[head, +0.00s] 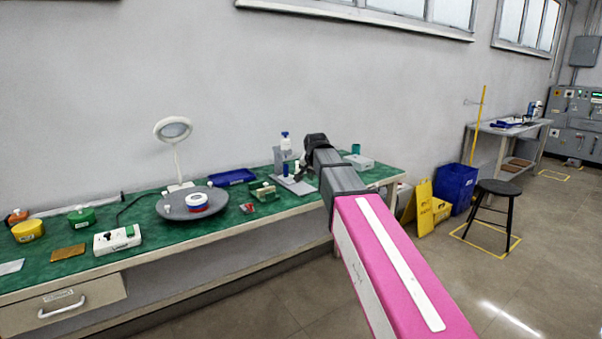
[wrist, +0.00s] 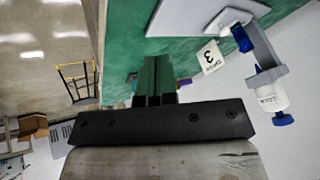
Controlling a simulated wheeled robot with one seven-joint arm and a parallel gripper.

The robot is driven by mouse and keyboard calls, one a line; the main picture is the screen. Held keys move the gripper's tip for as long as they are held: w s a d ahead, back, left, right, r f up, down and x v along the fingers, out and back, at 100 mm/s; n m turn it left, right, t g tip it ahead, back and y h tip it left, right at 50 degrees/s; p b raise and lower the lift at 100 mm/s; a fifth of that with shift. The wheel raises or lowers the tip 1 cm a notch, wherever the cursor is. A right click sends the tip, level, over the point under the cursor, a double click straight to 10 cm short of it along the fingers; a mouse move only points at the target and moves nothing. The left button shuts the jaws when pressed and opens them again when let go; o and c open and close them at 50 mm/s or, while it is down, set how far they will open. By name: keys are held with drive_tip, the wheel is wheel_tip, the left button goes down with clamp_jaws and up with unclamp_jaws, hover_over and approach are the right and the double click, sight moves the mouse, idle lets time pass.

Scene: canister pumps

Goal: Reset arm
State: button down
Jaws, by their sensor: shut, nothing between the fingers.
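My pink and grey arm reaches from the lower right of the head view toward the bench. My gripper (wrist: 158,80) shows in the wrist view as two dark fingers side by side, shut and empty, over the green bench top. A white bottle with a blue cap (head: 285,140) stands in a grey stand close left of the wrist.
The green bench (head: 140,258) carries a round grey turntable (head: 178,210), a magnifier lamp (head: 173,131), a blue tray (head: 232,177) and several small canisters. A black stool (head: 498,190) and blue bin (head: 457,184) stand right.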

drive_tip(key=s+d+f+n+g, duration=0.1)
drive_tip(key=s+d+f+g, duration=0.1)
drive_tip(key=s+d+f, duration=0.3)
drive_tip(key=s+d+f+n+g, duration=0.2)
drive_tip(key=s+d+f, duration=0.3)
drive_tip(key=s+f, duration=0.9)
drive_tip(key=s+d+f+n+g, duration=0.1)
drive_tip(key=s+d+f, duration=0.3)
drive_tip(key=s+f, duration=0.6)
wheel_tip(320, 180, down, 4)
drive_tip(key=shift+d+f+n+g+h, duration=0.2)
drive_tip(key=shift+d+n+g+h, duration=0.15)
drive_tip(key=shift+g, duration=0.35)
